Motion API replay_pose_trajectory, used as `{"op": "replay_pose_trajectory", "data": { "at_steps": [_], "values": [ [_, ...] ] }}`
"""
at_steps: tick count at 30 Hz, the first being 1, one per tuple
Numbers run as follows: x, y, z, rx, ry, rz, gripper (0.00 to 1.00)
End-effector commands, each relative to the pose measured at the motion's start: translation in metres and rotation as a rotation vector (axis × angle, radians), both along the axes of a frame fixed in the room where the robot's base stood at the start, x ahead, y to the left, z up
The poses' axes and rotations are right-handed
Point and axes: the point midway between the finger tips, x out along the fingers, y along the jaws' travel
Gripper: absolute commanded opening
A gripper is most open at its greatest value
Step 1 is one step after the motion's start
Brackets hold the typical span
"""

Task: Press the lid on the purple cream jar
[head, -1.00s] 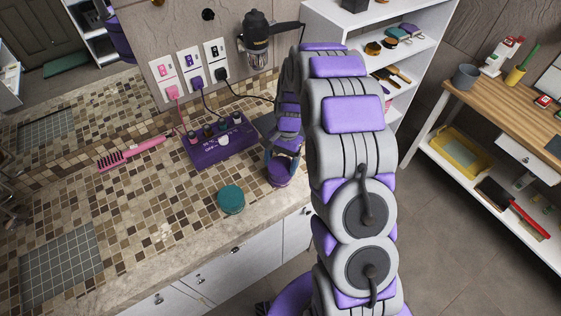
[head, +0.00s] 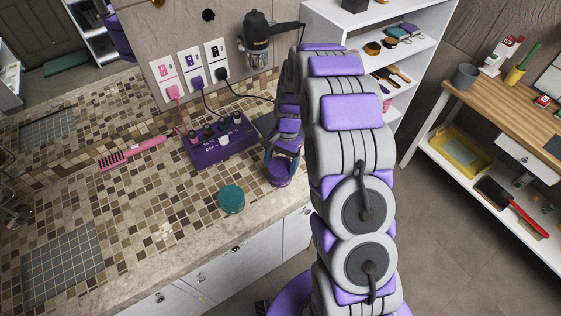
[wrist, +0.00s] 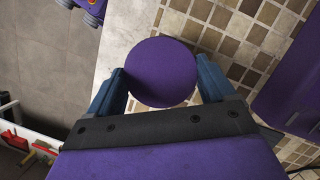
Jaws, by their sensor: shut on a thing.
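A round purple disc, the lid of the purple cream jar (wrist: 160,72), fills the gap between my fingers in the wrist view. In the head view the purple jar with its lid (head: 279,175) shows as one purple round shape on the tiled counter near its front edge. My gripper (wrist: 161,88) points down and is shut on the lid, one blue finger on each side; it also shows in the head view (head: 283,150). The lid hides the jar body from the wrist view. Whether the lid is fully seated cannot be told.
A teal round jar (head: 231,199) stands to the left on the counter (head: 150,215). A purple box (head: 222,144) with small items is behind, near the wall outlets. A pink comb (head: 132,153) lies farther left. The counter's front left is mostly clear.

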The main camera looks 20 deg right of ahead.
Motion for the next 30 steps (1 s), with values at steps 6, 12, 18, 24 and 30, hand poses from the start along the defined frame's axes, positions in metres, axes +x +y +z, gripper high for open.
{"op": "replay_pose_trajectory", "data": {
  "at_steps": [6, 12, 18, 24, 30],
  "values": [
    [-0.0001, 0.0001, -0.0001, 0.0, 0.0, 0.0, 0.55],
    [-0.0001, 0.0001, -0.0001, 0.0, 0.0, 0.0, 0.55],
    [-0.0001, 0.0001, -0.0001, 0.0, 0.0, 0.0, 0.98],
    [-0.0001, 0.0001, -0.0001, 0.001, 0.001, 0.0, 1.0],
    [-0.0001, 0.0001, 0.0005, 0.0, 0.0, 0.0, 1.0]
  ]
}}
